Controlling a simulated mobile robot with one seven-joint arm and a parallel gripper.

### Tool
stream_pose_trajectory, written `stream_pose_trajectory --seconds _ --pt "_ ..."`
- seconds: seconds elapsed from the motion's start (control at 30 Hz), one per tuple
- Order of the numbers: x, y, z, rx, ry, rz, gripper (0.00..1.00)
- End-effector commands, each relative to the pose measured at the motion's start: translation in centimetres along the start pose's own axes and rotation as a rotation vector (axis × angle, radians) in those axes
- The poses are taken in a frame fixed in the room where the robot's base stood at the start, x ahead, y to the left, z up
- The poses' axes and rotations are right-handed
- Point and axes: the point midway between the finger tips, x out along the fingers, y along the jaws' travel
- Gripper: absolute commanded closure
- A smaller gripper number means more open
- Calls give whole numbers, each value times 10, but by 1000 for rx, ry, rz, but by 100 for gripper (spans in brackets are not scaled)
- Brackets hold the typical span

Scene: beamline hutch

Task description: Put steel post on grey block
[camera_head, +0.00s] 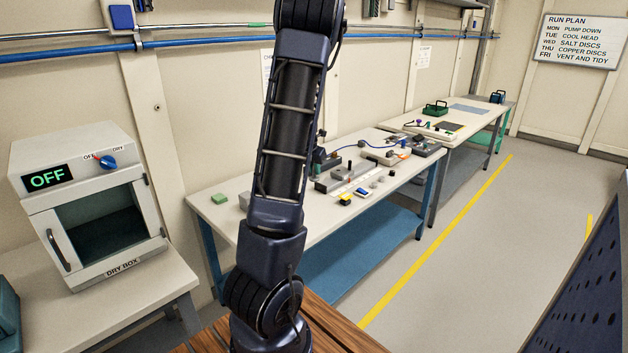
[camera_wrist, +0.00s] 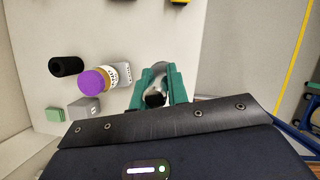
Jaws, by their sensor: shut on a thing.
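My gripper (camera_wrist: 158,71) shows in the wrist view with its two teal fingers closed on a small silvery piece with a dark end (camera_wrist: 155,99). It looks like the steel post, mostly hidden between the fingers. A small grey block (camera_wrist: 86,107) stands on the pale table to the left of the fingers in the wrist view, apart from them. In the head view my arm runs up out of the picture, and my gripper is not visible there.
In the head view, the bench (camera_head: 205,188) holds several small parts; a dry box (camera_head: 125,220) stands left.

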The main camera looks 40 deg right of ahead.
Motion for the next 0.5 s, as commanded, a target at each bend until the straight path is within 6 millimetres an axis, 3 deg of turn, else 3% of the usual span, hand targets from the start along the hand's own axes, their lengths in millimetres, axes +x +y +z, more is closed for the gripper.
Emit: stream_pose_trajectory --seconds 0.13,0.27,0.5 --pt "-10 6 5 -13 -1 5 100" --pt "-18 35 6 -72 0 29 100" --pt "-45 131 2 -276 1 109 100"
